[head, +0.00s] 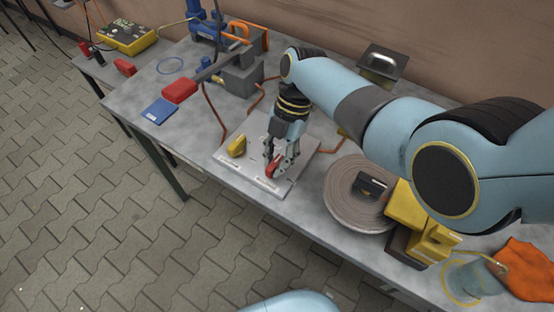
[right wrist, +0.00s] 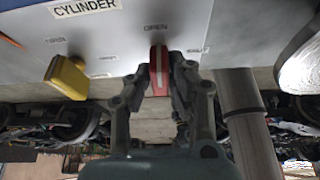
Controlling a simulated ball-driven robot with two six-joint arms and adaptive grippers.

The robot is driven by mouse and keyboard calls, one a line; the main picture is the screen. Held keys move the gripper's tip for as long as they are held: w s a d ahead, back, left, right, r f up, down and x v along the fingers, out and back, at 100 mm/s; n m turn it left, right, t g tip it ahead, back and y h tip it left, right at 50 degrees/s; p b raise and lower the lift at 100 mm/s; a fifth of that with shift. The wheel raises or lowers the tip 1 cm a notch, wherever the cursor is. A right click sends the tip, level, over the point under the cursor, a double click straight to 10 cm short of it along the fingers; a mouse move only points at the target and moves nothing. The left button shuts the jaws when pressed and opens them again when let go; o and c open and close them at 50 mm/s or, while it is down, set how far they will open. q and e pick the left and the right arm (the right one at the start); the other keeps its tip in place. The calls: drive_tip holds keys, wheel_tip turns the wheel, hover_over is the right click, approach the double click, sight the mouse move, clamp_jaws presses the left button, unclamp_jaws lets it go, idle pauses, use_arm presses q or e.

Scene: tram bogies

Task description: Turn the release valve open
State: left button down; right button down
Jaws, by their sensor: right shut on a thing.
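The release valve's red handle (head: 271,171) stands on a pale panel (head: 222,157) on the table. My right gripper (head: 278,163) reaches down over the panel and is shut on this handle. In the right wrist view the red handle (right wrist: 158,72) shows between the two fingers, with a pale stripe along it. A label reading OPEN (right wrist: 155,28) is just above its upper end in that view. A yellow handle (head: 237,146) sits on the same panel, to the left of the red one and apart from it. My left gripper is not in view.
A coiled hose (head: 338,209) and a yellow device (head: 407,206) stand to the right of the panel. An orange cloth (head: 528,268) lies at far right.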

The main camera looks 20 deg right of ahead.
drive_tip(key=shift+n, duration=0.5)
drive_tip(key=c, duration=1.2)
unclamp_jaws()
drive_tip(key=shift+c, duration=0.2)
drive_tip(key=v, duration=1.2)
drive_tip(key=shift+a, duration=0.2)
drive_tip(key=shift+w, duration=0.1)
